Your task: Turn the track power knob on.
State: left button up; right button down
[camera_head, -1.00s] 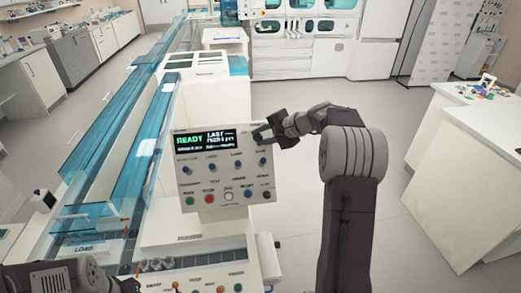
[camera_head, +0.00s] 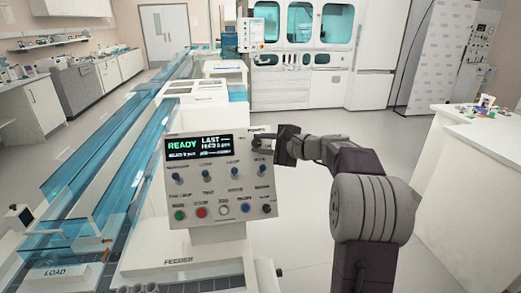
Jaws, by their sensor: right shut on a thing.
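The control panel (camera_head: 217,215) is a white tilted box with a lit black display (camera_head: 198,147) that reads READY. Below the display are a row of small blue knobs and a row of coloured buttons. My right gripper (camera_head: 260,146) reaches in from the right to the panel's upper right corner, beside the display. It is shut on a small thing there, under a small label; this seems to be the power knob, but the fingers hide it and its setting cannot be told. My left gripper is not in view.
A track with blue clear covers (camera_head: 140,168) runs along the panel's left side, with a LOAD plate (camera_head: 58,271) at its near end. A white counter (camera_head: 470,190) stands at the right. Open floor (camera_head: 305,235) lies between the panel and my right arm.

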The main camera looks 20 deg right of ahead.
dwell(0.4)
jog(key=c, duration=1.1)
grip_release()
jog(key=shift+s, duration=0.1)
jog(key=v, duration=0.9)
jog(key=shift+b, duration=0.3)
jog(key=shift+r, duration=0.1)
